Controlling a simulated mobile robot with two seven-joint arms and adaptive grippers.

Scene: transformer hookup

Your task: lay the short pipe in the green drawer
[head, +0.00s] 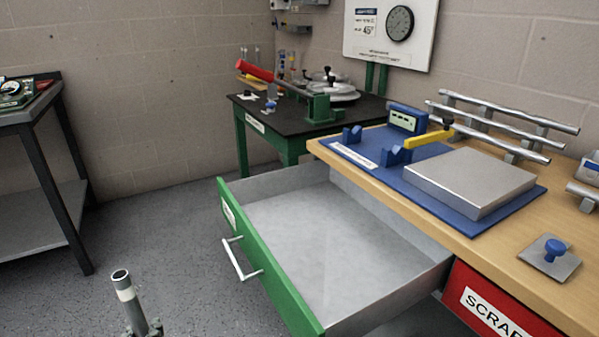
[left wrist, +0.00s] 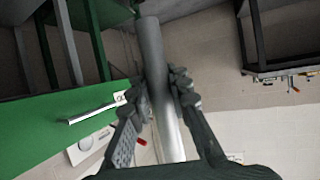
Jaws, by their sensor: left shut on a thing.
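The short pipe (head: 128,295), a grey metal tube with a pale band near its top, stands nearly upright at the lower left of the head view. My left gripper (head: 143,330) is shut on it, low at the picture's bottom edge. The left wrist view shows the pipe (left wrist: 153,60) between both fingers (left wrist: 160,88). The green drawer (head: 272,268) is pulled open, and its visible grey floor is bare. The pipe is outside the drawer, left of its front and handle. The drawer's green front (left wrist: 50,130) also shows in the left wrist view. My right gripper is out of view.
The wooden bench (head: 390,195) right of the drawer carries a blue mat (head: 455,222) with a metal plate, and a rack of long pipes (head: 500,125). A red SCRAP drawer (head: 495,305) is below. A dark table (head: 60,205) stands left. Grey floor (head: 150,235) between is clear.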

